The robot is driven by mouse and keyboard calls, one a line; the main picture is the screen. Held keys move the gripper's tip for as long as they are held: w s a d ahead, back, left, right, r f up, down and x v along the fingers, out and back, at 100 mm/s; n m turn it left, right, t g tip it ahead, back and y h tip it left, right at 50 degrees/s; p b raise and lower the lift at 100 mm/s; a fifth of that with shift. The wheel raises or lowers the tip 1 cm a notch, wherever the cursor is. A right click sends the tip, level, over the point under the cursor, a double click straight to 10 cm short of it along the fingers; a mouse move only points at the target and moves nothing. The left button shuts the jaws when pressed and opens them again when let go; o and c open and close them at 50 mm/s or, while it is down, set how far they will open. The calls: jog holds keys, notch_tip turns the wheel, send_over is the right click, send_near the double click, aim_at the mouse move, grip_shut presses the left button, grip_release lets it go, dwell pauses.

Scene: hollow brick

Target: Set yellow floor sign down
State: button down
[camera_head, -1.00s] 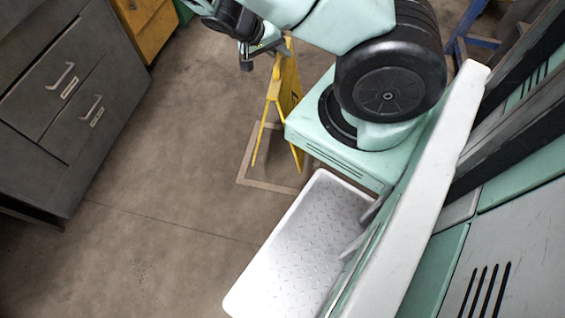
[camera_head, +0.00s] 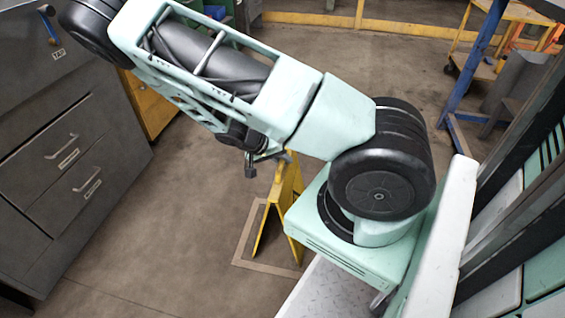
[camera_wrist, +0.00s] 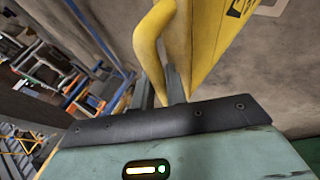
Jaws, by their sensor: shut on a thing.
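The yellow floor sign (camera_head: 280,208) is upright with its legs spread, beside my base. Its feet appear within or over a tan outlined square (camera_head: 243,264) on the floor. I cannot tell if the feet touch the floor. My gripper (camera_head: 268,160) is at the top of the sign, shut on its upper edge. In the wrist view, the gripper fingers (camera_wrist: 160,88) are against the yellow sign (camera_wrist: 203,40), which fills the upper middle. My arm hides part of the sign's top in the head view.
Dark grey drawer cabinets (camera_head: 75,170) stand at left, with a yellow cabinet (camera_head: 155,105) behind them. A blue-framed bench (camera_head: 470,75) is at upper right. The brown floor (camera_head: 170,215) between the cabinets and the sign is clear.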

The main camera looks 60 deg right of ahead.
jog(key=shift+f, duration=0.15)
jog(key=c, duration=1.4)
grip_release()
jog(key=p+v, duration=0.4)
jog(key=v, duration=0.8)
jog(key=s+a+r+n+t+y, duration=0.1)
jog(key=s+a+r+n+y, duration=0.2)
jog(key=a, duration=0.7)
jog(key=a+r+n+t+y, duration=0.15)
jog(key=a+r+n, duration=0.35)
jog(key=a, duration=0.5)
jog(key=s+a+r+n+t+y, duration=0.1)
jog(key=s+a+r+n+y, duration=0.2)
jog(key=s+a+r+n, duration=0.7)
notch_tip(320, 180, up, 3)
jog(key=s+n, duration=0.2)
jog(key=shift+s+a+t, duration=0.3)
jog(key=shift+a+t, duration=0.05)
